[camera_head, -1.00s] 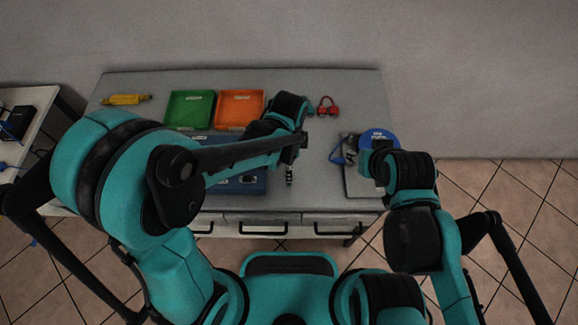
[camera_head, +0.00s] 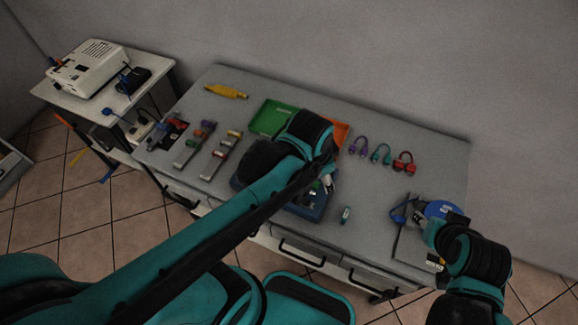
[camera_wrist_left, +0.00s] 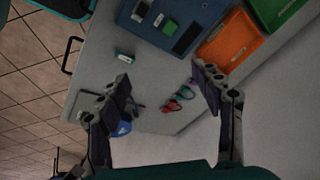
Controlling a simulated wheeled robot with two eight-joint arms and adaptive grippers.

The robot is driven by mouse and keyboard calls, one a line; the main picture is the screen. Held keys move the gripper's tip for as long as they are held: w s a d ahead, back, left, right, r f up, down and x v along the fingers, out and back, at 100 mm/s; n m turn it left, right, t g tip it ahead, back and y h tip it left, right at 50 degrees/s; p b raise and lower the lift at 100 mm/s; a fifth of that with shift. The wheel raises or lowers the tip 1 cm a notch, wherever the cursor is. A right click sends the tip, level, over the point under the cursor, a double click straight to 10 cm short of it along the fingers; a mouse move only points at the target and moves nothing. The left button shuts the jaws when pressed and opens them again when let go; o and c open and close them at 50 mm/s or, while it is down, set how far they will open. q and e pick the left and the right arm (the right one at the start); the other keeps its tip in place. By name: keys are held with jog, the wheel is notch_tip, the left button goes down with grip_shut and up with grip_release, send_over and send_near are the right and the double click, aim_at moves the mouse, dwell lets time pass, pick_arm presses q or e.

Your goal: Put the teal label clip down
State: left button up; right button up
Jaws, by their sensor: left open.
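The teal label clip (camera_head: 345,215), small with a pale label, lies on the grey table just right of the blue tray. It also shows in the left wrist view (camera_wrist_left: 124,56), at the upper left, apart from my fingers. My left gripper (camera_head: 328,184) is over the blue tray's right part, partly hidden by its own arm. In the left wrist view its two fingers (camera_wrist_left: 165,90) are spread wide with nothing between them. My right gripper (camera_head: 428,232) is at the table's right end by a blue disc; its fingers are too hidden to tell their state.
Blue tray (camera_head: 303,211), green tray (camera_head: 268,119) and orange tray (camera_wrist_left: 231,42) stand mid-table. Purple (camera_head: 359,146), teal (camera_head: 381,153) and red (camera_head: 403,162) cable loops lie behind. Grey strips with connectors (camera_head: 221,157) lie left. The table around the clip is clear.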

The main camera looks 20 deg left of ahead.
pick_arm(q)
jog(key=s+a+r+n+t, duration=0.2)
jog(key=s+a+n+t, duration=0.1)
jog(key=a+n, duration=0.4)
jog(key=shift+s+a+r+n+t+y, duration=0.3)
jog(key=shift+s+n+y, duration=0.1)
jog(key=shift+n, duration=0.5)
jog(key=shift+f, duration=0.1)
